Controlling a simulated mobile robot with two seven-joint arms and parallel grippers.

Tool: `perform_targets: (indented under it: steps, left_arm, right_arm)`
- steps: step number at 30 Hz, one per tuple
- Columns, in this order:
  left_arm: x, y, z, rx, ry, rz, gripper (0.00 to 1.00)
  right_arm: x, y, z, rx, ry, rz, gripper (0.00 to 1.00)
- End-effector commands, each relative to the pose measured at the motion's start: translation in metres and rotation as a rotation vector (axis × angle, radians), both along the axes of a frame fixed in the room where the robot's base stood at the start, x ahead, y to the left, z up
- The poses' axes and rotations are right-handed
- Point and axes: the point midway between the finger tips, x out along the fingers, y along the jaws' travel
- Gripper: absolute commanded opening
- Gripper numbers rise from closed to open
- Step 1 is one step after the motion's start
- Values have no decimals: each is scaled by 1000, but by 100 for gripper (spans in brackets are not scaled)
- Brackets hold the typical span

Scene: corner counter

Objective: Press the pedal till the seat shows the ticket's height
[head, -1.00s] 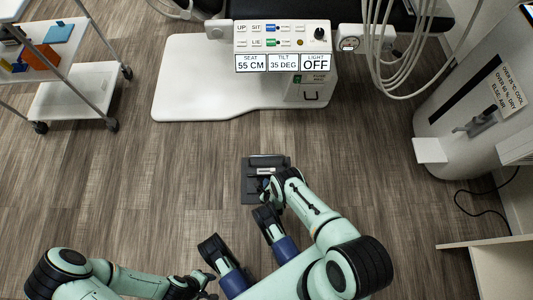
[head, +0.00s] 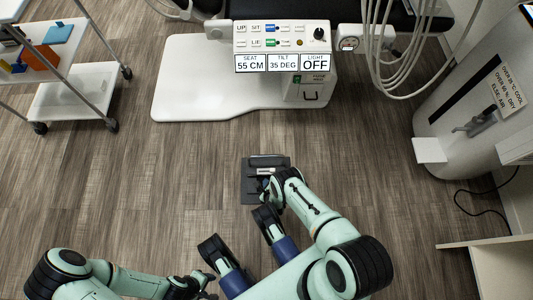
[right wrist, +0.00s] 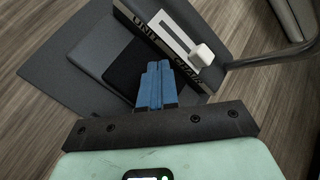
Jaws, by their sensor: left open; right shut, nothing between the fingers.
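The dark grey foot pedal unit (head: 251,189) lies on the floor in the middle of the head view. In the right wrist view its black pad (right wrist: 118,68) lies under my right gripper's blue fingers (right wrist: 157,70), which are shut and empty. I cannot tell whether the fingertips touch the pad. A white slider knob (right wrist: 203,54) on the unit sits towards the CHAIR end of its slot. The seat display (head: 251,63) reads 55 CM. My left gripper (head: 207,284) is open at the bottom, far from the pedal. I can make out no ticket.
The control panel (head: 283,36) also shows TILT 35 DEG and LIGHT OFF. A white base plate (head: 190,95) stands beyond the pedal. A cart (head: 75,98) is at the left. A white cabinet (head: 450,95) with a sign is at the right. The floor around the pedal is clear.

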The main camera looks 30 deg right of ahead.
Motion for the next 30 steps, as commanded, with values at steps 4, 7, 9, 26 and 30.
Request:
perform_targets:
  steps: [4,7,9,26,30]
  left_arm:
    - [0,0,0,0,0,0,53]
    - [0,0,0,0,0,0,53]
    - [0,0,0,0,0,0,53]
    - [0,0,0,0,0,0,53]
    - [0,0,0,0,0,0,53]
  right_arm:
    - [0,0,0,0,0,0,0]
    - [0,0,0,0,0,0,0]
    - [0,0,0,0,0,0,0]
    - [-1,0,-8,0,1,-2,0]
    - [0,0,-9,0,0,0,0]
